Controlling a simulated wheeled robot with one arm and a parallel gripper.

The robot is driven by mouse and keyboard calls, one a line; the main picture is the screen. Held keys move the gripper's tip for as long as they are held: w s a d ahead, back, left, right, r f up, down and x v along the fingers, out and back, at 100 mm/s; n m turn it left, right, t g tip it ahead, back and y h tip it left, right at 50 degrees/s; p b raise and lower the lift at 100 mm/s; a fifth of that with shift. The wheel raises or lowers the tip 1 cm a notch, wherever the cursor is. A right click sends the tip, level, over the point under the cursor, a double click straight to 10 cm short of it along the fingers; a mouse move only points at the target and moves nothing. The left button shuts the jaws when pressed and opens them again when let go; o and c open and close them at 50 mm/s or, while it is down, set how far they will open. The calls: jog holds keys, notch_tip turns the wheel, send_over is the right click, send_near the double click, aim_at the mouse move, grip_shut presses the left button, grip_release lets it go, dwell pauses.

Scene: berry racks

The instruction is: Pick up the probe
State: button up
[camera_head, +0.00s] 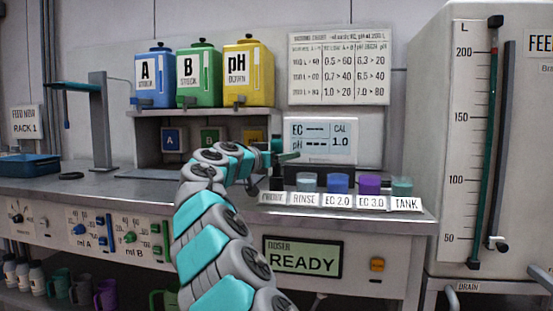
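A dark upright piece (276,183) stands behind the label reading PROBE at the left end of the row on the bench. It looks like the probe or its holder; I cannot tell which, as my gripper and wrist partly cover that spot. My gripper (284,154) is at the end of my teal and grey arm, just above this dark piece and in front of the EC/pH meter's left edge. The fingers are small and seen from behind, so I cannot tell their opening or any contact.
Right of the probe spot stand the cups labelled RINSE (306,181), EC 2.0 (338,183), EC 3.0 (370,184) and TANK (402,187). The EC/pH meter (320,140) stands behind them. A shelf (200,112) with bottles is left; a large tank (440,110) is right.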

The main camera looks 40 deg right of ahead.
jog(key=shift+c, duration=0.4)
grip_shut()
